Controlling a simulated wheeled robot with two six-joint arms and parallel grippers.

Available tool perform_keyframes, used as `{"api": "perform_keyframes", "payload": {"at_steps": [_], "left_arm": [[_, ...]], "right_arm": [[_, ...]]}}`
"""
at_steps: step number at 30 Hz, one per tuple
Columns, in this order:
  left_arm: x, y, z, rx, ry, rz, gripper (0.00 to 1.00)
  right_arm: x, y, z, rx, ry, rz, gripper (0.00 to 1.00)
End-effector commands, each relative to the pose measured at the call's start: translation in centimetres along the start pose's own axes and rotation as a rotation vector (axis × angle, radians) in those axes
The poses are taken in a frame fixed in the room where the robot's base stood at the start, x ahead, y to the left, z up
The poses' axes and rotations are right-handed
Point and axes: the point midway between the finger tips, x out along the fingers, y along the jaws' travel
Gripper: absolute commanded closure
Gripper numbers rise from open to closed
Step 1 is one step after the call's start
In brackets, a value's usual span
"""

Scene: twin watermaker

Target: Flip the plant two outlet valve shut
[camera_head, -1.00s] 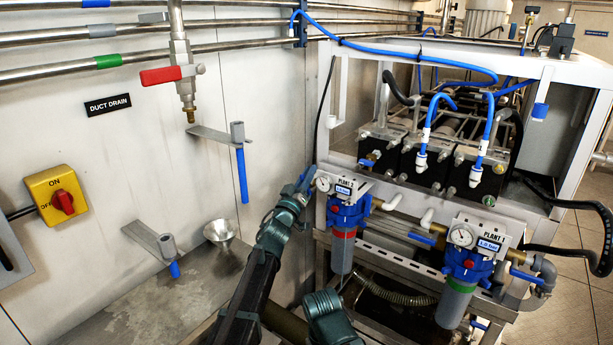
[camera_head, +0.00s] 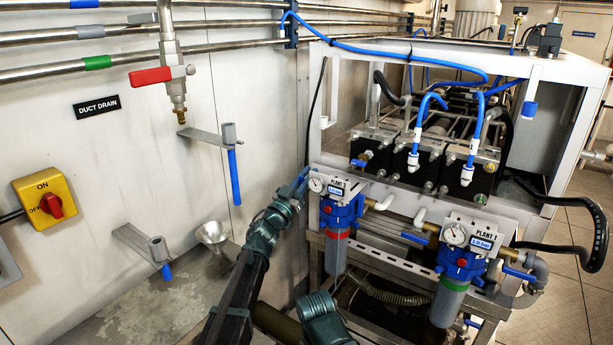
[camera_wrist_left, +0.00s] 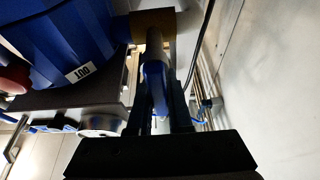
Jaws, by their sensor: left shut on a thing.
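The plant two filter unit (camera_head: 340,212) has a blue head, a clear bowl with a red band, a gauge and a "PLANT 2" plate. My left gripper (camera_head: 300,187) is at the left side of this unit, beside the gauge. In the left wrist view my left gripper (camera_wrist_left: 160,100) is shut on the blue outlet valve handle (camera_wrist_left: 154,75), which lies between its two dark fingers. The blue housing (camera_wrist_left: 65,40) beside it carries an "OUT" label. The fingertips are small and partly hidden in the head view.
The plant one unit (camera_head: 462,262) stands to the right on the same white frame (camera_head: 395,205). A wall with metal brackets (camera_head: 212,138), a funnel (camera_head: 212,234) and a yellow switch (camera_head: 45,198) is at the left. The wall lies close to my left gripper.

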Motion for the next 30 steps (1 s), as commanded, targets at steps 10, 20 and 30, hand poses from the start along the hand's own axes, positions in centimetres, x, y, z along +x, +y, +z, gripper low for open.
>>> {"api": "perform_keyframes", "payload": {"at_steps": [10,20,30], "left_arm": [[-0.02,0.05,0.00,0.006,0.000,0.002,1.00],[-0.01,0.11,0.00,0.004,0.000,0.003,0.53],[0.00,0.19,0.00,0.002,0.000,0.004,0.53]], "right_arm": [[0.00,0.00,0.00,0.000,0.000,0.000,0.50],[0.01,0.00,0.00,0.000,0.000,0.000,0.50],[0.01,0.00,0.00,0.000,0.000,0.000,0.50]]}}
